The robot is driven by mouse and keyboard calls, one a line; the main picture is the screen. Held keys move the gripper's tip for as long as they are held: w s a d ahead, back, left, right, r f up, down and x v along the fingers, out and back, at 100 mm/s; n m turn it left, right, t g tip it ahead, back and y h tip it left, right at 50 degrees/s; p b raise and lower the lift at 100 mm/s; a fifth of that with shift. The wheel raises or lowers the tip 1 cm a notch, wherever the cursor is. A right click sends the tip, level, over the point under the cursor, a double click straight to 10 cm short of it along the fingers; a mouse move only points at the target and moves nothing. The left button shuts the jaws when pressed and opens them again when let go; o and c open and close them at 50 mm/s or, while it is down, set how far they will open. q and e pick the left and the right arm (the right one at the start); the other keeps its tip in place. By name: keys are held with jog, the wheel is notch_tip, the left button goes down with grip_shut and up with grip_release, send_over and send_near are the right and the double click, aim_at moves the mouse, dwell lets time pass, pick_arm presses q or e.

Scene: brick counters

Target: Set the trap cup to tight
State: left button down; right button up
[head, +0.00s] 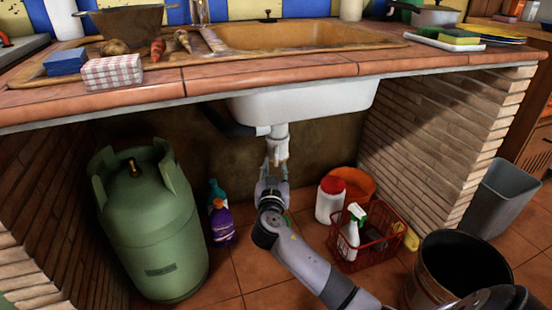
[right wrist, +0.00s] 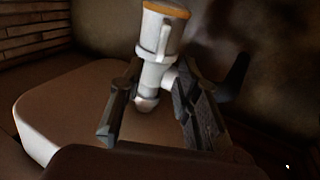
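The white sink trap (head: 281,135) hangs under the sink basin, with a dark hose running off to the left. Its cup (right wrist: 164,30) shows in the right wrist view as a white cylinder with an orange-brown end and a collar. My right gripper (head: 276,163) is raised to the trap from below. In the right wrist view the gripper (right wrist: 158,66) is open, its two dark fingers apart on either side of the trap. I see a gap at the fingers; contact with the cup cannot be told. My left gripper is not in view.
A green gas cylinder (head: 155,225) stands left under the counter. Purple (head: 222,223) and teal bottles, a white red-capped container (head: 329,200) and a red basket (head: 374,238) with a spray bottle stand near my arm. Brick walls flank the space. A black bucket (head: 427,268) stands at right.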

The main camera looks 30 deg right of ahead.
aim_at(276, 157)
jog(key=b+x, duration=0.2)
jog(key=x, duration=0.5)
jog(key=shift+w+d, duration=0.2)
jog(key=shift+w, duration=0.05)
jog(key=shift+c, duration=0.2)
grip_shut()
dwell(0.4)
